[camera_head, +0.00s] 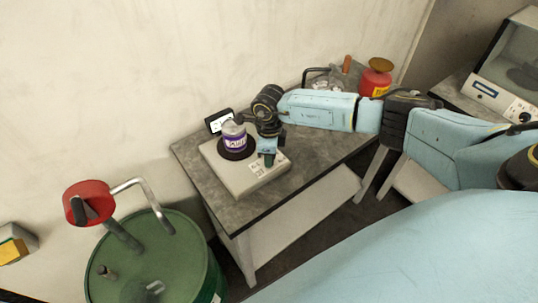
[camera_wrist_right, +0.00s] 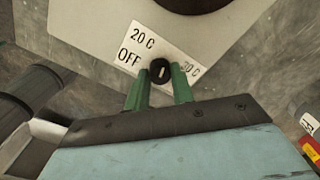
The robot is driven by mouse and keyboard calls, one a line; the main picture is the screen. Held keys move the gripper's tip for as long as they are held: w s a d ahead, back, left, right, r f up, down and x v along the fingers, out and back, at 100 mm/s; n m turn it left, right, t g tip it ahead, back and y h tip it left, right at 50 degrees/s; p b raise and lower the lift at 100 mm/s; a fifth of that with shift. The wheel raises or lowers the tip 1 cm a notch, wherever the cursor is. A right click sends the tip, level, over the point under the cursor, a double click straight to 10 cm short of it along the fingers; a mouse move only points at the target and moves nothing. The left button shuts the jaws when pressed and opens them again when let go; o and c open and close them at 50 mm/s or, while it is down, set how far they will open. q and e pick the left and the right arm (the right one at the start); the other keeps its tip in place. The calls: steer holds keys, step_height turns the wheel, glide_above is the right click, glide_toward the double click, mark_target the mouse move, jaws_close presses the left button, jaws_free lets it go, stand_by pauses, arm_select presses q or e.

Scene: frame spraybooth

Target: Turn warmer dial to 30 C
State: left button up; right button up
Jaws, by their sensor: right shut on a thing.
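The warmer (camera_head: 225,177) is a pale box on the grey table, with a purple-labelled can (camera_head: 234,140) on its dark round plate. Its black dial (camera_wrist_right: 160,69) shows in the right wrist view on a white label (camera_wrist_right: 141,46) reading OFF, 20 C and 30 C. A short pale mark on the dial runs roughly up and down the picture, not clearly at 30 C. My right gripper (camera_wrist_right: 160,82) has its green fingers on both sides of the dial, shut on it. In the head view the right gripper (camera_head: 268,158) hides the dial. My left gripper is not in view.
A small dark-framed display (camera_head: 219,121) stands behind the warmer. A red can with a brass top (camera_head: 375,80) stands at the table's far end. A green drum (camera_head: 165,262) with a red-handled pump stands at front left. The table's front right is clear.

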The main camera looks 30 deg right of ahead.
steer(key=m, duration=0.6)
steer(key=shift+r+p, duration=0.1)
steer(key=shift+p, duration=0.3)
steer(key=m+p, duration=0.1)
steer(key=m, duration=0.5)
steer(key=shift+m+p, duration=0.3)
steer(key=shift+m, duration=0.1)
steer(key=o, duration=1)
step_height(320, 180, up, 13)
steer(key=shift+r+b, duration=0.15)
steer(key=shift+b, duration=0.25)
